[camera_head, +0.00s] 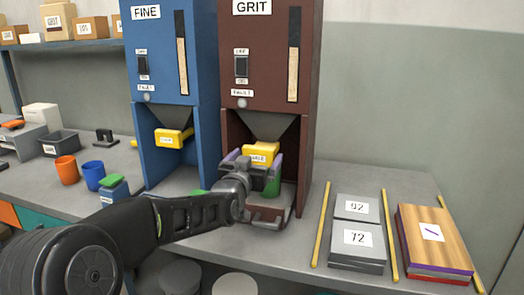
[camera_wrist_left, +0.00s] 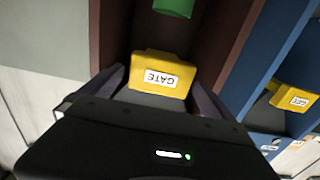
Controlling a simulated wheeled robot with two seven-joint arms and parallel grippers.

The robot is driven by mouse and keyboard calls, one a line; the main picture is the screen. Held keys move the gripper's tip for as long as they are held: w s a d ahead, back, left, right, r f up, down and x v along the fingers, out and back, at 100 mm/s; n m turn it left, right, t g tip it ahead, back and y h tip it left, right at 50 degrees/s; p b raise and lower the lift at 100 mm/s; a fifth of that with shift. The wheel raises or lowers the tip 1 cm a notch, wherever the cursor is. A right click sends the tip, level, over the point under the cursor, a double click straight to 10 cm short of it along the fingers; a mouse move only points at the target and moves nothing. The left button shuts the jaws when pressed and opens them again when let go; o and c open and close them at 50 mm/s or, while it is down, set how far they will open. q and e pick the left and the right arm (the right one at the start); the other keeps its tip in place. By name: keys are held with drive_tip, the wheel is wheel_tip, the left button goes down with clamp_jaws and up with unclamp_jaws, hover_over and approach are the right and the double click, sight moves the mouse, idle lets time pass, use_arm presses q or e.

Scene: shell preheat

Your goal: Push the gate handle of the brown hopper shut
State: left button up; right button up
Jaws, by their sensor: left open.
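The brown hopper (camera_head: 267,60) labelled GRIT stands on the bench. Its yellow gate handle (camera_head: 262,146) sticks out below the cone and bears a GATE label. My left gripper (camera_head: 254,168) is at the front of this handle, and its arm hides part of the hopper's lower bay. In the left wrist view the gate handle (camera_wrist_left: 160,74) sits between the two open fingers (camera_wrist_left: 160,90), label towards the camera. I cannot tell whether the gripper touches it. My right gripper is not in view.
A green cup (camera_head: 272,187) stands in the brown hopper's bay. The blue hopper (camera_head: 163,50) labelled FINE, with its own yellow handle (camera_head: 168,139), stands close to the left. Orange (camera_head: 67,170) and blue (camera_head: 93,175) cups are further left; grey blocks (camera_head: 357,237) and wooden boards (camera_head: 432,240) are right.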

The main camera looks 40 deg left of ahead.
sight(262, 150)
use_arm(q)
drive_tip(key=x, duration=0.5)
drive_tip(key=shift+w+a, duration=0.15)
drive_tip(key=shift+w, duration=0.15)
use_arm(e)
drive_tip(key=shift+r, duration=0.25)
use_arm(q)
drive_tip(key=shift+c, duration=0.6)
